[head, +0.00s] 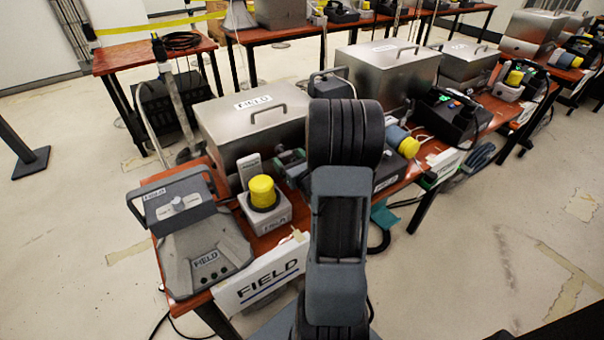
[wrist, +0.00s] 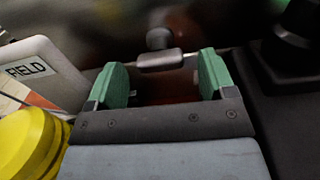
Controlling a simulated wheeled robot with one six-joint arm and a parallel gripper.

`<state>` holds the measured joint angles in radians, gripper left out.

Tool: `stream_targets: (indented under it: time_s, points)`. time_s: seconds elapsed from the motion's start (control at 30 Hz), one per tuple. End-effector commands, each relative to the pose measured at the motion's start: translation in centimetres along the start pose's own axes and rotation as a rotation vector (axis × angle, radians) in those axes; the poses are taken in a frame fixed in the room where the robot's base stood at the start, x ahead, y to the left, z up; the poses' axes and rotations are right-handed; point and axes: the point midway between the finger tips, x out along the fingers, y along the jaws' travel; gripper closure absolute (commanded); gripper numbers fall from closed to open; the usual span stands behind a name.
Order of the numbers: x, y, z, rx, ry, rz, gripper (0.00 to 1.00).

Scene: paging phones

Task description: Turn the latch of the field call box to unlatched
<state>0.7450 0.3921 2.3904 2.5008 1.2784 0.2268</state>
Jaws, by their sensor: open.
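Several things on the near table bear a FIELD label: a large metal case (head: 225,130) with a top handle, a grey unit (head: 190,245) with a carrying handle and a pale knob, and a small box with a yellow button (head: 262,190). I cannot tell for sure which is the call box. My gripper (wrist: 160,80) is open, its green fingers apart and empty. In the wrist view a small grey lever (wrist: 160,60) shows beyond and between the fingertips; contact is not visible. In the head view my arm hides most of the gripper.
The yellow button (wrist: 25,145) and a pale FIELD-labelled panel (wrist: 45,70) lie left of the fingers in the wrist view. A dark object (wrist: 290,50) is close on the right. More equipment, including a black box (head: 450,115), crowds the table to the right.

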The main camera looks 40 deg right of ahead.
Motion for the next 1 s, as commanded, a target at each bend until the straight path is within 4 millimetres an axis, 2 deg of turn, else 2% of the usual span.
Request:
stream_targets:
  time_s: [0.2, 0.37, 0.8, 1.0]
  points:
    - [-4.7, -0.1, 0.4, 0.003, 0.004, -0.005, 0.23]
    - [-6.8, 0.0, 0.9, 0.008, 0.006, -0.004, 0.23]
    - [-9.7, 0.0, 0.5, 0.005, 0.002, -0.002, 0.23]
    - [-11.7, -0.1, 0.1, 0.002, 0.002, -0.003, 0.23]
